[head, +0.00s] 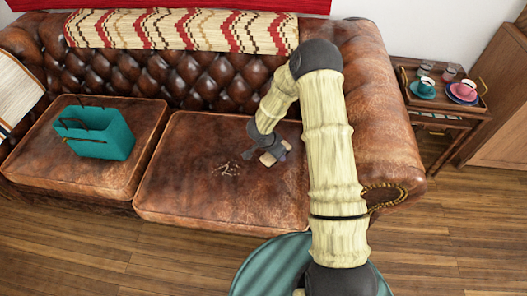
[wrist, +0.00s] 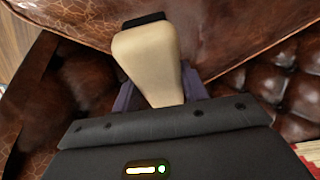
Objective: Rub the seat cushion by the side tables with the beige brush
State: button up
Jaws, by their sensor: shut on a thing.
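The brown leather seat cushion (head: 190,190) by the side table is the right one of two on the sofa. My gripper (head: 272,153) is low over this cushion, right of the crumbs. It is shut on the beige brush (wrist: 150,60), which shows large in the wrist view with a dark end pointing to the leather. I cannot tell whether the brush touches the cushion. In the head view the brush is small and partly hidden by my gripper.
A teal bag (head: 95,138) stands on the left seat cushion (head: 70,180). A woven throw (head: 180,32) covers the tufted backrest. A wooden side table (head: 437,117) with cups stands right of the sofa arm (head: 370,110). A teal round piece (head: 265,270) stands in front.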

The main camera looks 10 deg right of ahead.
jog(key=n, duration=0.1)
jog(key=w+n+t+y, duration=0.1)
jog(key=n, duration=0.3)
jog(key=shift+w+a+r+t+y, duration=0.15)
jog(key=shift+w+r+t+y, duration=0.15)
jog(key=shift+w+r, duration=0.1)
jog(key=n, duration=0.1)
jog(key=n+y, duration=0.1)
jog(key=n, duration=0.2)
jog(key=shift+w+a+r, duration=0.2)
jog(key=shift+a+r, duration=0.05)
jog(key=n, duration=0.1)
jog(key=n+y, duration=0.1)
jog(key=shift+a+r+n, duration=0.15)
jog(key=shift+a+n, duration=0.15)
